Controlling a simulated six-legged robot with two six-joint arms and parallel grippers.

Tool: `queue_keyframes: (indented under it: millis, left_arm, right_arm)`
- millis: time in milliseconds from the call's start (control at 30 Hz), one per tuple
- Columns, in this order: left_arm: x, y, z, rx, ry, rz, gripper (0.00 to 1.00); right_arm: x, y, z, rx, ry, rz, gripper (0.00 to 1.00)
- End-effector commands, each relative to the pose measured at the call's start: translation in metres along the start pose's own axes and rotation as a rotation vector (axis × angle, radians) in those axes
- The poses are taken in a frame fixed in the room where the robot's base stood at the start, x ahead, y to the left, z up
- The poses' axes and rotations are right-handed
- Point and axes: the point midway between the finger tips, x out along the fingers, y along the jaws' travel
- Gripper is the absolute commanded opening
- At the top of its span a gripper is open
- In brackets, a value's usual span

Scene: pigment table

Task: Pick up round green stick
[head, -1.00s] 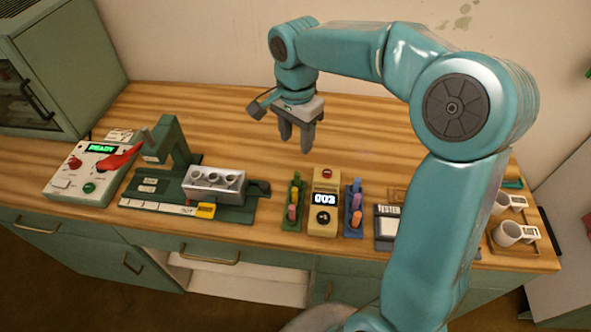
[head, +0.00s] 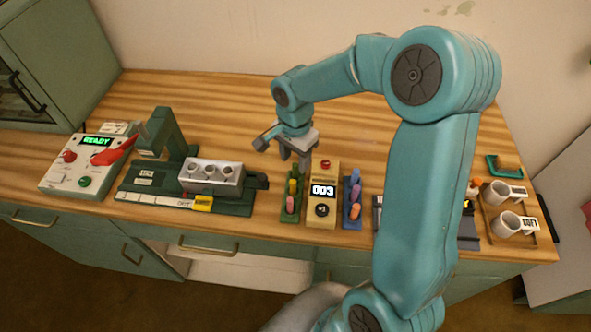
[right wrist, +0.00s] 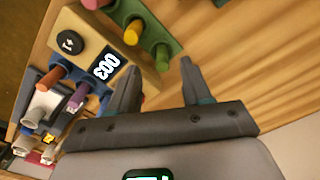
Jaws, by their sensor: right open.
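The round green stick (head: 294,174) stands upright at the back end of a small green rack (head: 288,219). A yellow stick (head: 292,187) and a pink stick (head: 290,204) stand in front of it. My right gripper (head: 295,160) is open, pointing down just above and behind the rack's back end, and partly overlaps the green stick. In the right wrist view, the green stick's top (right wrist: 162,52) shows just beyond the gap between my open fingertips (right wrist: 160,68), with nothing between the jaws. My left gripper is in neither view.
A beige counter box (head: 322,177) stands right beside the green rack, with a blue rack (head: 352,215) of sticks beyond it. A dark green press (head: 165,150) with a metal block (head: 212,177) stands to the left. The table behind is clear.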

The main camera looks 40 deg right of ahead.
Motion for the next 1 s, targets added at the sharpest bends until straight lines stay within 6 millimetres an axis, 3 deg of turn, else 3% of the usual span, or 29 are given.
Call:
queue_keyframes:
  millis: [233, 533, 667, 700, 1000]
  left_arm:
    - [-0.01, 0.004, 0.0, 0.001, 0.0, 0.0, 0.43]
    - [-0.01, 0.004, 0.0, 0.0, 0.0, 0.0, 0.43]
    - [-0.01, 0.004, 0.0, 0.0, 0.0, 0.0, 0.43]
    - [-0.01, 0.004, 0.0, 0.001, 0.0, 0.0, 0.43]
    - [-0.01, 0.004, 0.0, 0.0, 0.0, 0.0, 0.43]
  right_arm:
    - [0.038, 0.001, -0.001, 0.001, -0.001, 0.004, 0.48]
    - [0.044, 0.0, -0.002, 0.001, 0.0, 0.001, 0.48]
    - [0.044, 0.0, -0.001, 0.001, 0.0, 0.001, 0.06]
    - [0.044, 0.0, -0.001, 0.001, 0.0, 0.001, 0.0]
    - [0.043, 0.0, -0.001, 0.001, 0.0, 0.0, 0.0]
